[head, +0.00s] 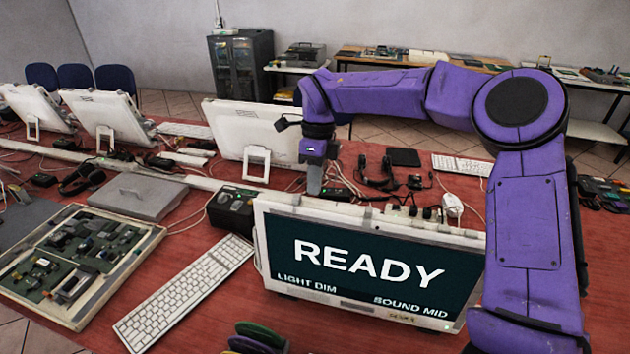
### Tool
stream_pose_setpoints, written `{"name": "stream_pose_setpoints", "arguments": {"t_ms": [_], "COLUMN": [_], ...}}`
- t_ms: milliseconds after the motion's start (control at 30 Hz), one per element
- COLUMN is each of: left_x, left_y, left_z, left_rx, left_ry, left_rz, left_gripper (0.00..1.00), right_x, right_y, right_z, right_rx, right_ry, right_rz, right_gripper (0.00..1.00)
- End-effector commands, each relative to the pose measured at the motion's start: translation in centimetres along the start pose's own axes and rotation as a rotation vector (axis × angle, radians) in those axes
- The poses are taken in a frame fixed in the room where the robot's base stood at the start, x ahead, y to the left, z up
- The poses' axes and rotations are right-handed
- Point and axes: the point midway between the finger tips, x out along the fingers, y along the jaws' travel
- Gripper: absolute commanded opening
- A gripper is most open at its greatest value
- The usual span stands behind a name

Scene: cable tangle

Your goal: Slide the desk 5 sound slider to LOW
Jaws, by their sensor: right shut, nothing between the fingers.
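The desk screen (368,262) stands in front of me and reads READY, LIGHT DIM and SOUND MID. I cannot make out a desk number on it. Small dark parts and plugs show along and behind its top edge, but I cannot tell which of them is the sound slider. My right arm arches over from the right. Its gripper (315,186) points down, shut and empty, just behind the screen's top edge near its left end. I cannot tell whether it touches anything. My left gripper is not in view.
A white keyboard (185,293) and a tray of circuit boards (150,243) lie left of the screen. A dark box (232,208) stands at its left corner. Headsets, cables and a white mouse (453,205) lie behind it. Other white monitors (250,132) stand farther back.

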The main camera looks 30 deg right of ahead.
Motion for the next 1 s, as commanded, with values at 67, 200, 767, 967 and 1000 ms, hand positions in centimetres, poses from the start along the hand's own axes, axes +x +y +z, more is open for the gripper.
{"name": "stream_pose_setpoints", "arguments": {"t_ms": [67, 200, 767, 967, 1000], "left_x": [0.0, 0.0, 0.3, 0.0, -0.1], "left_y": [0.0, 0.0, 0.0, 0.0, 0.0], "left_z": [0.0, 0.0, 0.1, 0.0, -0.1], "left_rx": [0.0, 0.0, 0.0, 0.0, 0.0], "left_ry": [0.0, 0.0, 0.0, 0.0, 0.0], "left_rz": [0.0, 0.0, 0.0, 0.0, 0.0], "left_gripper": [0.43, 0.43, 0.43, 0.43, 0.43], "right_x": [0.0, 0.0, -4.2, -8.8, -9.4], "right_y": [0.0, 0.0, -0.1, -0.1, -0.1], "right_z": [0.0, 0.0, 0.1, 0.1, 0.1], "right_rx": [0.0, 0.0, 0.001, 0.001, 0.002], "right_ry": [0.0, 0.0, -0.003, -0.001, -0.001], "right_rz": [0.0, 0.0, -0.004, -0.002, -0.002], "right_gripper": [0.0, 0.4, 0.49, 0.49, 0.49]}}
